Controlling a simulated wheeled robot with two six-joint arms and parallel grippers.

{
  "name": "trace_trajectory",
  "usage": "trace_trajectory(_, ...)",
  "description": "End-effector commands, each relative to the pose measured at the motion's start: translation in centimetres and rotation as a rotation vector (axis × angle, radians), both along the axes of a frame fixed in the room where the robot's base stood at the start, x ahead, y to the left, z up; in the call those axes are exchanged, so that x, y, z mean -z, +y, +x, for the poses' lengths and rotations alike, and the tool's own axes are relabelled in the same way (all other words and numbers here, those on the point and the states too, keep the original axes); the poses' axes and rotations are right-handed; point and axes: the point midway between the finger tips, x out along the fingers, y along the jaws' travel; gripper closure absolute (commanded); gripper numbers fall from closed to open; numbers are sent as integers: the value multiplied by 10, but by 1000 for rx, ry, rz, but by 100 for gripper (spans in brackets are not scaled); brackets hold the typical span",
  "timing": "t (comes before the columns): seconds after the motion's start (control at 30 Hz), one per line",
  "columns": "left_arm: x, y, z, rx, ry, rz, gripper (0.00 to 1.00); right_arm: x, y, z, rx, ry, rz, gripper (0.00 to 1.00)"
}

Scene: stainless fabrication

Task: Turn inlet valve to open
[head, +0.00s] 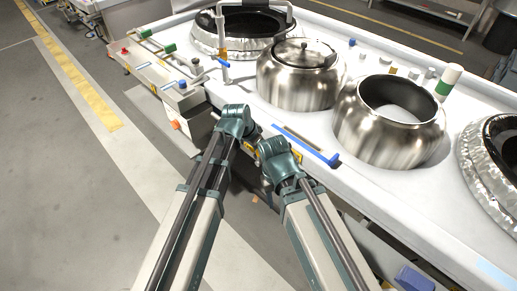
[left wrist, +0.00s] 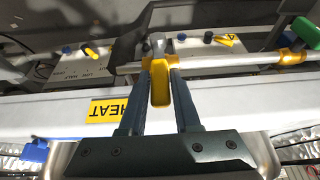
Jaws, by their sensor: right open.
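In the left wrist view, a yellow lever handle (left wrist: 160,84) sits on a pale horizontal pipe (left wrist: 220,63). The two fingers of my left gripper (left wrist: 159,72) stand on either side of this lever, close to it. I cannot tell whether they press on it. The lever points toward the camera. A second yellow fitting with a green handle (left wrist: 308,33) is farther right on the pipe. No label marks which one is the inlet valve. In the head view, my right gripper (head: 266,186) is open by the bench front, partly hidden by its arm. My left gripper is hidden there.
A white bench holds a lidded steel pot (head: 300,85), an open steel pot (head: 385,140) and foil-wrapped rings. Floor at left is clear.

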Motion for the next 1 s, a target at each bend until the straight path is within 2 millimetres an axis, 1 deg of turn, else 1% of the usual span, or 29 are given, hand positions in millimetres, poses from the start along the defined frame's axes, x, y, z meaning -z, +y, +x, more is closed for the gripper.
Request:
trace_trajectory(0.03, 0, 0, 0, 0, 0, 0, 80, 0, 0, 0, 0, 0, 0, 50)
trace_trajectory(0.13, 0, 0, 0, 0, 0, 0, 98, 0, 0, 0, 0, 0, 0, 50)
trace_trajectory(0.17, 0, 0, 0, 0, 0, 0, 100, 0, 0, 0, 0, 0, 0, 50)
trace_trajectory(1.0, 0, 0, 0, 0, 0, 0, 100, 0, 0, 0, 0, 0, 0, 50)
